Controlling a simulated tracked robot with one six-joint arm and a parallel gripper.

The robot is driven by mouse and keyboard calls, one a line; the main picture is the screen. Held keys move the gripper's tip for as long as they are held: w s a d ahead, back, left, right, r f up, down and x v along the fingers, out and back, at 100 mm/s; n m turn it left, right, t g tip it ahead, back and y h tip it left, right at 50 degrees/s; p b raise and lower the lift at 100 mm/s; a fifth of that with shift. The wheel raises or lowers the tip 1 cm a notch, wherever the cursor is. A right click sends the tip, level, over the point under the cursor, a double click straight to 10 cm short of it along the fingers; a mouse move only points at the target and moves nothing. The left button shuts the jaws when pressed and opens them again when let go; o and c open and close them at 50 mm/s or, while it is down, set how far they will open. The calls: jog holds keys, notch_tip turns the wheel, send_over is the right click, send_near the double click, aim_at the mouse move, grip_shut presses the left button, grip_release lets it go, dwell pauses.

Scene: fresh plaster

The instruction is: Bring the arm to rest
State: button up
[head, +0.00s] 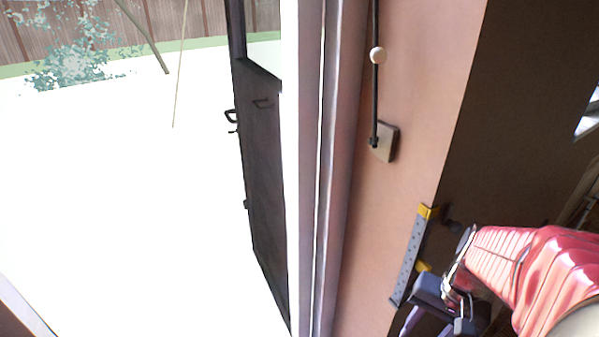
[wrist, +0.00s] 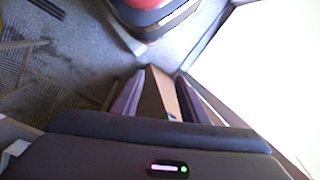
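My gripper (wrist: 160,80) shows in the wrist view with its two purple-grey fingers apart. A tan, wedge-shaped surface shows in the gap between them, apparently the wall edge beyond; I see nothing gripped. In the head view my gripper (head: 412,322) is at the lower right, pointing down, its fingertips cut off by the bottom edge. My arm, in a red ribbed sleeve, reaches in from the right edge.
A pink plaster wall (head: 400,75) carries a plate (head: 384,142) with a black rod or cable. A grey strip with yellow ends (head: 411,256) is close to my gripper. A dark door (head: 265,170) stands beside the pale frame (head: 306,150). Bright open ground lies left.

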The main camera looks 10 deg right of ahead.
jog(key=w+a+r+n+t+h, duration=0.1)
jog(key=w+a+r+n+t, duration=0.2)
jog(key=a+r, duration=1)
jog(key=a+n+t, duration=0.2)
jog(key=n, duration=0.3)
jog(key=shift+a+r+h, duration=0.25)
jog(key=shift+r+h, duration=0.15)
jog(key=shift+d, duration=0.1)
